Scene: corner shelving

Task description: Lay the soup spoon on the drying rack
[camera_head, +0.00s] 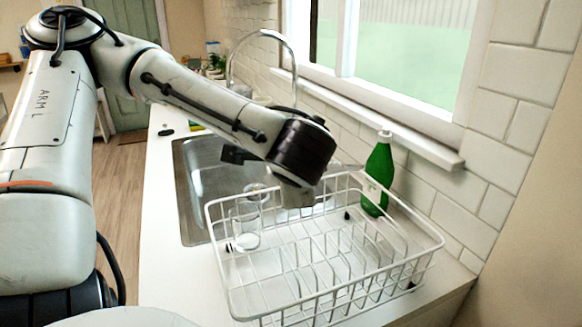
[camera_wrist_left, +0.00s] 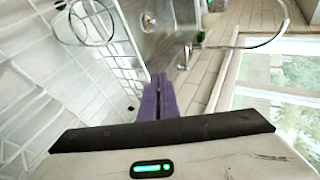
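The white wire drying rack (camera_head: 330,285) stands on the counter right of the sink; its wires also show in the left wrist view (camera_wrist_left: 100,58). My left arm reaches over the rack's far end from the left, and its hand (camera_head: 295,192) points down there. In the left wrist view, the purple fingers of my left gripper (camera_wrist_left: 158,98) lie together with only a thin dark line between them. I cannot make out the soup spoon in either view, and cannot see anything between the fingers. My right gripper is out of view.
A clear glass (camera_head: 245,228) stands inside the rack at its left. A green bottle (camera_head: 379,172) stands behind the rack by the tiled wall. The sink (camera_head: 195,165) with its arched tap (camera_head: 262,33) lies beyond. The rack's middle and near part look empty.

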